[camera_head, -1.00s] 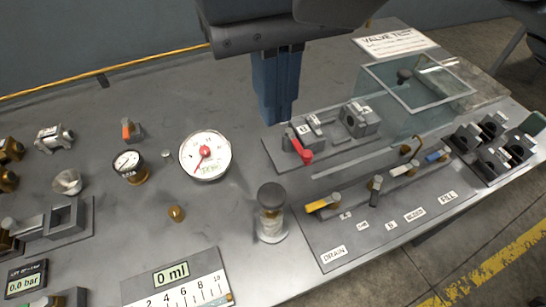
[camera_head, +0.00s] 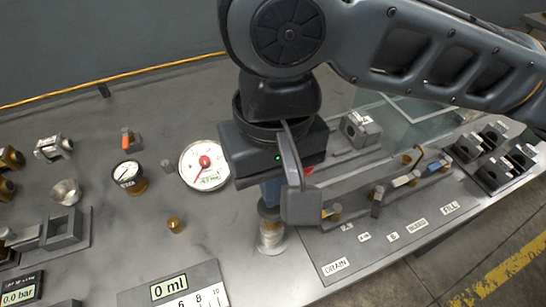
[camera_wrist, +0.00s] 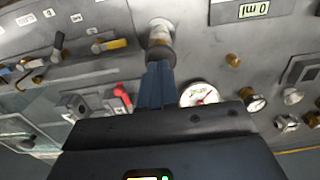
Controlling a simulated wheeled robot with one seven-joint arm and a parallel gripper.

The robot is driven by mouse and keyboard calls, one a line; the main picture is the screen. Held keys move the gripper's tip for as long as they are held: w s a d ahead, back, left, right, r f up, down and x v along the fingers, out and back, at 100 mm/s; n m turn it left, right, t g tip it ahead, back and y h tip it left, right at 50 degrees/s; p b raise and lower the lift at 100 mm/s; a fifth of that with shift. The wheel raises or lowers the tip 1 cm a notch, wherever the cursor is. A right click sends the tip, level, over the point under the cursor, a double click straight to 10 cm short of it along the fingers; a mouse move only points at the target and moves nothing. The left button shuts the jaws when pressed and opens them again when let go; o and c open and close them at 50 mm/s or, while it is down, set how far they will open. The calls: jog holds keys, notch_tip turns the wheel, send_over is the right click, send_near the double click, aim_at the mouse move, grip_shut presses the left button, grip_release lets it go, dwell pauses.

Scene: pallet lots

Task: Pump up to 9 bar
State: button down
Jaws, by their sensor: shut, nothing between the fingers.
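The hand pump (camera_head: 271,238), a pale cylinder with a dark round knob, stands upright at the front middle of the bench. It also shows in the wrist view (camera_wrist: 160,34). My gripper (camera_head: 270,194) is shut and empty, its blue fingers pointing down just over the pump's knob. In the wrist view the fingertips (camera_wrist: 157,66) overlap the knob; I cannot tell whether they touch it. The large white gauge (camera_head: 205,166) with a red needle is left of my gripper; its numbers are too small to read. A display (camera_head: 18,294) at the lower left reads 0.0 bar.
A valve plate (camera_head: 400,232) with several levers and labels such as DRAIN and FILL lies right of the pump. A red lever (camera_wrist: 122,92) is close to my fingers. A 0 ml scale (camera_head: 175,285) lies front left. A clear box (camera_head: 400,118) stands behind the valves.

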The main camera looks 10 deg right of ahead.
jog(key=shift+f, duration=0.55)
jog(key=shift+f+b, duration=0.65)
jog(key=shift+f, duration=1.2)
jog(key=shift+s, duration=0.1)
